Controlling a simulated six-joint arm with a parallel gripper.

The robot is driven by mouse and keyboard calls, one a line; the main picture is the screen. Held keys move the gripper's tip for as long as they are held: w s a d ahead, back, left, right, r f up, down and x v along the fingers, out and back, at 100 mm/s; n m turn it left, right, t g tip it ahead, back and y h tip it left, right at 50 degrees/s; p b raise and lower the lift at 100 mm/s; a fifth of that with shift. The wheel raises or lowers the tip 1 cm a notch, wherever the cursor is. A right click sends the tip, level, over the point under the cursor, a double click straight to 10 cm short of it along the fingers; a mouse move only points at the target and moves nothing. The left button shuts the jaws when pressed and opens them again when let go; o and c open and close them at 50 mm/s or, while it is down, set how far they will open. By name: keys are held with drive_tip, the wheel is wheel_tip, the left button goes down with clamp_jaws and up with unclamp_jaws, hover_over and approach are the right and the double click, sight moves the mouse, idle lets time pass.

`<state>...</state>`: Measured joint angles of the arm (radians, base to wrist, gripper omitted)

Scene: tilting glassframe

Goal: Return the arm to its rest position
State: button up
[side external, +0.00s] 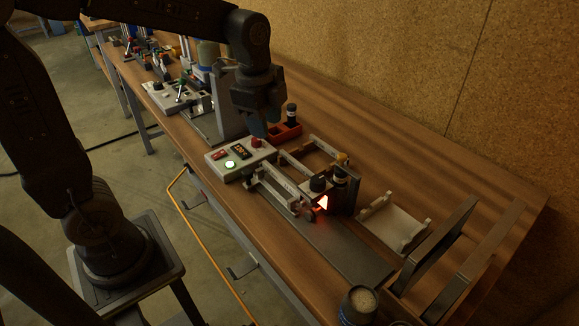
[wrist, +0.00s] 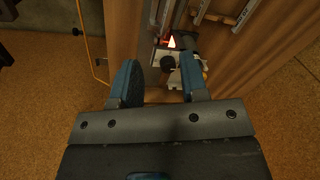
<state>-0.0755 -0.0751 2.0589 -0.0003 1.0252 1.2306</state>
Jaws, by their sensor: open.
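My gripper (side external: 264,122) hangs, pointing down, over the workbench, above or near the back of a light-grey control box (side external: 229,163) in the side view. In the wrist view its two blue fingers (wrist: 160,82) are spread apart with nothing held between them. My arm reaches across from the left of the side view. Whether the fingertips touch anything cannot be told.
A metal frame fixture (side external: 273,186) with a glowing triangle (side external: 322,202) stands in front of the control box. A white cradle (side external: 395,224), dark upright plates (side external: 437,243) and a jar (side external: 358,305) are to the right. A red block (side external: 285,130) stands behind. The wall (side external: 400,60) backs the bench.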

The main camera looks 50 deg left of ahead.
drive_tip(key=s+d+r+n+t, duration=0.1)
drive_tip(key=s+n+t, duration=0.1)
drive_tip(key=s+n, duration=0.4)
drive_tip(key=s+d+r+n+t, duration=0.1)
drive_tip(key=s+n+t, duration=0.1)
drive_tip(key=s+n, duration=0.5)
drive_tip(key=shift+d+r, duration=0.2)
drive_tip(key=shift+d, duration=0.05)
